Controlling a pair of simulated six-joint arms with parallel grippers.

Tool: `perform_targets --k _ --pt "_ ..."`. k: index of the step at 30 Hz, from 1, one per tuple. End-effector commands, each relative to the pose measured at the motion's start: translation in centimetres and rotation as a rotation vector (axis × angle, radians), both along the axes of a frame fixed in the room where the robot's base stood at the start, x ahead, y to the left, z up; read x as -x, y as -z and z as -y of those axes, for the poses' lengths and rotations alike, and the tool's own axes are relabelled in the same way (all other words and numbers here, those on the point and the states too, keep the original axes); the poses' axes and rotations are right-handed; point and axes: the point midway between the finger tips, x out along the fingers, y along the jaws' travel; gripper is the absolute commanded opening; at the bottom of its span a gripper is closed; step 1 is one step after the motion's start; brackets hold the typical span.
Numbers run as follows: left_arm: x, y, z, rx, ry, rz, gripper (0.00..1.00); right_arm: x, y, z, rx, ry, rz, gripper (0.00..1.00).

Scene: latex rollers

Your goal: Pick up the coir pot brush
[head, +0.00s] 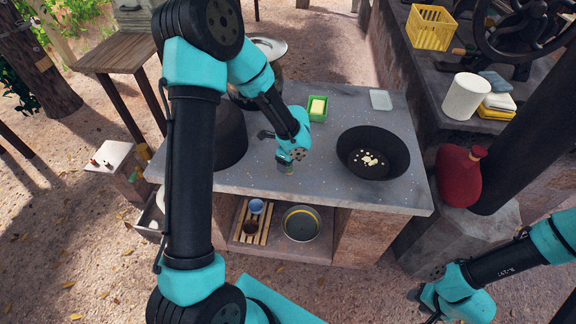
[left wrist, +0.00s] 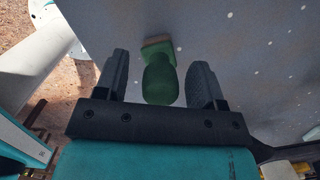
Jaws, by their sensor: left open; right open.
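The coir pot brush (left wrist: 160,82) shows in the left wrist view, with a rounded green handle and a tan-brown end against the grey speckled counter. My left gripper (left wrist: 160,63) is open, with one finger on each side of the brush and a gap at both sides. In the head view my left arm hides most of this spot; a small greenish bit shows under the wrist, too small to identify surely. My right gripper (head: 424,300) is open and empty at the lower right, away from the counter.
The counter (head: 330,190) holds a black pan (head: 373,153) with pale bits, a green box with a yellow block (head: 317,107), a pale dish (head: 381,99) and a dark pot (head: 231,135). A red vase (head: 459,178) stands right of it. The counter's front middle is clear.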

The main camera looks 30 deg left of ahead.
Motion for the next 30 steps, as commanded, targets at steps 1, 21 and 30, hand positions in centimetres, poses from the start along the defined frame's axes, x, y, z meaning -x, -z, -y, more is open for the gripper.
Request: perform_targets --k 1,21,30 --pt "-0.01 -0.02 0.0 0.0 0.0 0.0 0.63 0.0 0.0 0.0 0.0 0.0 0.0 0.43" --pt "-0.02 -0.06 0.02 0.0 0.001 0.001 0.29 0.0 0.0 0.0 0.0 0.0 0.0 0.43" --pt "-0.02 -0.07 0.02 0.0 0.001 0.001 0.09 0.0 0.0 0.0 0.0 0.0 0.0 0.43"
